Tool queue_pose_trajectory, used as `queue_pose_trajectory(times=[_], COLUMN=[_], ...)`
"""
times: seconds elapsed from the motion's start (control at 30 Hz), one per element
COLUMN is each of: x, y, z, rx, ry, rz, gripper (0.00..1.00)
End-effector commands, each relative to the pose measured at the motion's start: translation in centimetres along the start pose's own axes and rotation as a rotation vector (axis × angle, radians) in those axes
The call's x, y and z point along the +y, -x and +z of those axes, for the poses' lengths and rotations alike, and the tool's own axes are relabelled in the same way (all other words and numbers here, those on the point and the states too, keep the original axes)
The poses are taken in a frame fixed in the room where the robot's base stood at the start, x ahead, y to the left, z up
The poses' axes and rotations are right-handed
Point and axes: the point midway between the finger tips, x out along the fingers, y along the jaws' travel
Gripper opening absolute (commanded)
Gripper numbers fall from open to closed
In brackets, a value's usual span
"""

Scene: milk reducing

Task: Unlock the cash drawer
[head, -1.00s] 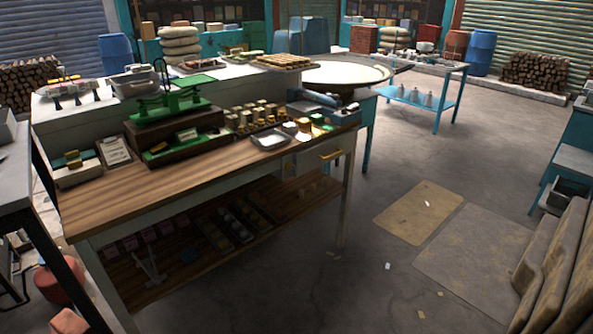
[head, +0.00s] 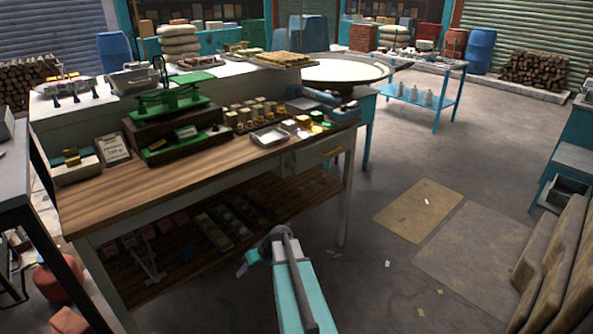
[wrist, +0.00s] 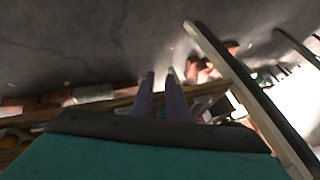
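The cash drawer (head: 322,160) is in the right end of the wooden counter's front, just under the top. It has a brass handle (head: 331,153) and looks shut. A small brass spot (head: 288,160), perhaps a lock, shows left of it; I see no key clearly. My gripper (head: 242,270) is in front of the counter's lower shelf, below and left of the drawer and well apart from it. In the wrist view my gripper (wrist: 161,76) shows two purple fingers with an empty gap between them. The drawer is not recognisable in the wrist view.
The counter top (head: 190,180) carries a green scale (head: 170,100), a metal tray (head: 269,137), a clipboard (head: 113,148) and several weights. The lower shelf (head: 280,205) holds small goods. The counter's right leg (head: 343,215) stands near my arm. The floor to the right is mostly clear.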

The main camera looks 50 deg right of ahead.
Motion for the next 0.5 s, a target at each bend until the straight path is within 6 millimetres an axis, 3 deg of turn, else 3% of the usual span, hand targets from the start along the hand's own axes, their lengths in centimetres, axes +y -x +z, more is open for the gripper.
queue_pose_trajectory(times=[0.03,0.2,0.37,0.5], x=[1.9,7.1,11.9,15.9], y=[2.0,8.8,16.5,24.1], z=[-2.1,-7.4,-11.6,-14.3], rx=[0.055,0.221,0.373,0.499], ry=[0.008,0.055,0.106,0.155], rz=[0.01,0.049,0.108,0.177], gripper=[0.14,0.14,0.14,0.14])
